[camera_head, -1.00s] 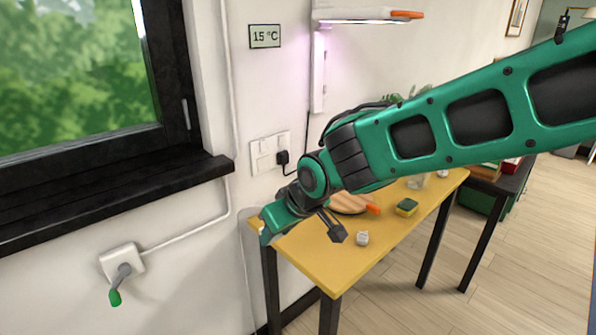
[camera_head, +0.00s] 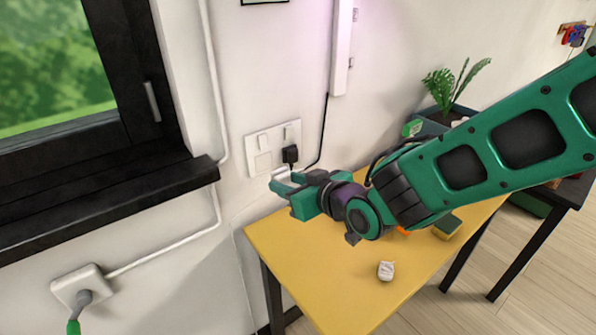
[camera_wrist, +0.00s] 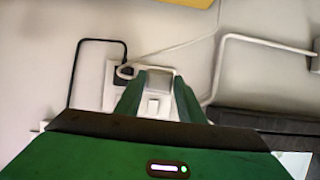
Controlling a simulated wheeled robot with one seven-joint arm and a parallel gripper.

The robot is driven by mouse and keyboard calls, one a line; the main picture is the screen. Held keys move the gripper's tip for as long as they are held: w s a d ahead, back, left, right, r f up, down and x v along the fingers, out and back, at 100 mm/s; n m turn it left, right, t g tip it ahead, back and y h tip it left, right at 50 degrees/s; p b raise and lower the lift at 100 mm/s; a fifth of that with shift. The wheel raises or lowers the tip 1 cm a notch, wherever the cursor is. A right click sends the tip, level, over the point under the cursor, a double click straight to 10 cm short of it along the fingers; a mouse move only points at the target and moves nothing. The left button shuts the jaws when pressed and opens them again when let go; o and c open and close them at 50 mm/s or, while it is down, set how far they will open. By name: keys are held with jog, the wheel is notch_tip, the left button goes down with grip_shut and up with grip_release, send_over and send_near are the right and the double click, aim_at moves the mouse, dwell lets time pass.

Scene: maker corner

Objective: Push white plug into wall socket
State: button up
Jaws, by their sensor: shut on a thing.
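My gripper (camera_head: 281,183) is shut on the white plug (camera_head: 283,175), just in front of the wall below the socket plate. In the wrist view, the pale plug (camera_wrist: 160,80) sits between the green fingertips of my gripper (camera_wrist: 158,92), with a white cord looping from it. The white double wall socket (camera_head: 263,143) is behind; it also shows in the wrist view (camera_wrist: 109,98). A black plug (camera_head: 290,154) fills its right side. The left side shows an empty outlet (camera_head: 263,163), apart from the plug in the head view. The plug's pins are hidden.
A yellow table (camera_head: 330,285) stands below, with a small white object (camera_head: 386,271) and a sponge (camera_head: 447,227). A dark window sill (camera_head: 110,205) juts out at left. A lower socket (camera_head: 82,285) holds a green-and-grey plug. A black cord (camera_head: 323,135) runs beside the plate.

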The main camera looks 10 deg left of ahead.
aim_at(282, 172)
jog(key=shift+w+d, duration=0.1)
jog(key=shift+w, duration=0.2)
jog(key=shift+w+a, duration=0.9)
jog(key=shift+a, duration=0.2)
jog(key=shift+w+a, duration=0.85)
jog(key=shift+a, duration=0.2)
jog(key=shift+w+a, duration=0.3)
jog(key=shift+a, duration=0.15)
dwell(1.4)
jog(key=o, duration=1.1)
jog(key=shift+c, duration=0.2)
jog(key=v, duration=1)
jog(key=shift+s+d, duration=0.25)
jog(key=shift+d, duration=0.05)
